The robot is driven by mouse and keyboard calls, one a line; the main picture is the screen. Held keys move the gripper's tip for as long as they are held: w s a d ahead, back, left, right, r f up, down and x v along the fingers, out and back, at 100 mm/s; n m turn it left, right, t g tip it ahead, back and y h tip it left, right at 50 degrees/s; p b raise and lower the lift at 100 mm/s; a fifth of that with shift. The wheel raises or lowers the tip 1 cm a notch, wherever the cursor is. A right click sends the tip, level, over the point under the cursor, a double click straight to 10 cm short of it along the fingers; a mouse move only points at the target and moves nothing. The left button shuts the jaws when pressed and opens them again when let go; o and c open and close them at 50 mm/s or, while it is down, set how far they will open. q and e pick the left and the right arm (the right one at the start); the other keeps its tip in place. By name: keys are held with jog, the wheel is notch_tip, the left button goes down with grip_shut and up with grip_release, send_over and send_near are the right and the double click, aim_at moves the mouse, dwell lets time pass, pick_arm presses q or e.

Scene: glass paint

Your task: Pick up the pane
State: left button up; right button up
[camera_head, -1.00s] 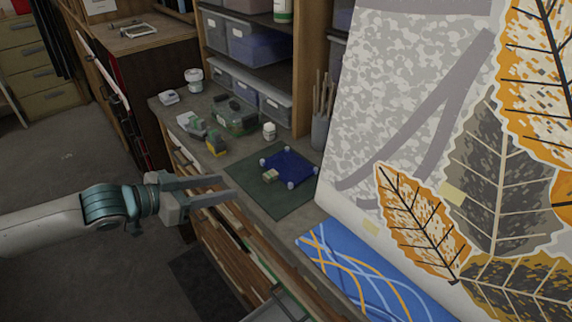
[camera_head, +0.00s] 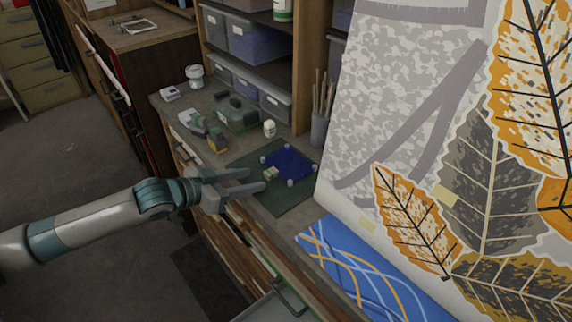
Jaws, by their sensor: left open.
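The pane (camera_head: 291,161) is a small dark blue sheet with pale round pieces at its corners. It lies on or just above a dark green mat (camera_head: 297,194) on the workbench. A small pale block (camera_head: 271,174) sits at its left edge. My left gripper (camera_head: 267,181) is open, its fingers pointing right over the left edge of the mat. Its fingertips are close to the pale block and short of the pane; I cannot tell whether they touch the block. My right gripper is not in view.
Small bottles and boxes (camera_head: 218,140) stand behind the mat, with a white jar (camera_head: 270,128) nearby. A brush holder (camera_head: 319,129) stands at the back right. A large leaf-patterned panel (camera_head: 440,130) rises on the right. A blue patterned sheet (camera_head: 360,270) lies in front.

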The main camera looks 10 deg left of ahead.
aim_at(267, 173)
pick_arm(q)
jog(key=shift+w, duration=0.1)
jog(key=shift+w+d+r+p, duration=0.1)
jog(key=shift+w+d+p, duration=0.05)
jog(key=shift+p, duration=0.15)
jog(key=x, duration=0.1)
jog(key=p+x, duration=0.2)
jog(key=shift+w+d+r, duration=0.2)
jog(key=shift+w, duration=0.25)
jog(key=shift+w+d+f, duration=0.3)
jog(key=shift+w+f, duration=0.05)
grip_shut()
